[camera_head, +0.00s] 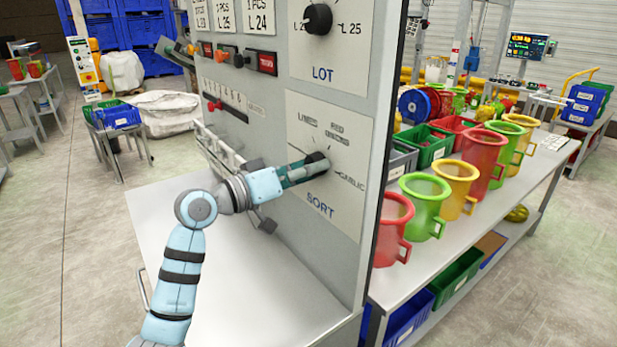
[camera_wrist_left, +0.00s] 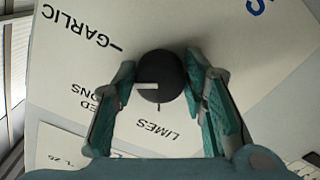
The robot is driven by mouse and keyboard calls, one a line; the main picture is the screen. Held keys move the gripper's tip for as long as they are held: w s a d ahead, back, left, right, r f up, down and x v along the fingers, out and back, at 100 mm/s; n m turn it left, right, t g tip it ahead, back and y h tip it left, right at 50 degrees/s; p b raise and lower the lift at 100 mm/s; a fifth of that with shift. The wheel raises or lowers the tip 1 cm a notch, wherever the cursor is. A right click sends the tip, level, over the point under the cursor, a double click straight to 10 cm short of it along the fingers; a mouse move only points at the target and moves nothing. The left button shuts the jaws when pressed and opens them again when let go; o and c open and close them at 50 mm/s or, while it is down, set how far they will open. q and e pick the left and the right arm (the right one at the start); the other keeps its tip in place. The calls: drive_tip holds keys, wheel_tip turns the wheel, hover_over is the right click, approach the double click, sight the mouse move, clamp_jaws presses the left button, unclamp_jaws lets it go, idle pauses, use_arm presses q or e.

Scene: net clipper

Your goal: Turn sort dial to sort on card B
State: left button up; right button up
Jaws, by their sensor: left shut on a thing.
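The sort dial (camera_head: 317,163) is a black round knob on the white SORT plate (camera_head: 318,195), low on the grey panel. The plate reads LIMES, RED ONIONS and GARLIC. My left gripper (camera_head: 305,170) is shut on the dial, and it partly hides the knob in the head view. In the left wrist view, the dial (camera_wrist_left: 160,72) sits between my two green fingers. Its white pointer mark points left, between GARLIC and RED ONIONS. Several cards (camera_head: 227,17) are at the panel's top left; their tops are cut off, so no card letter shows. My right gripper is not in view.
The LOT dial (camera_head: 317,18) is above the SORT plate. A slider with a red knob (camera_head: 214,105) and small switches (camera_head: 222,55) are to its left. A bench (camera_head: 441,270) with coloured mugs (camera_head: 484,160) stands to the right of the panel.

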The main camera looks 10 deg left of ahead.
use_arm(q)
drive_tip(key=shift+a+f+m+b, duration=0.1)
drive_tip(key=shift+m+b, duration=1.4)
drive_tip(key=shift+m, duration=1.8)
drive_tip(key=o, duration=1.1)
drive_tip(key=shift+w, duration=0.1)
drive_tip(key=shift+o, duration=0.2)
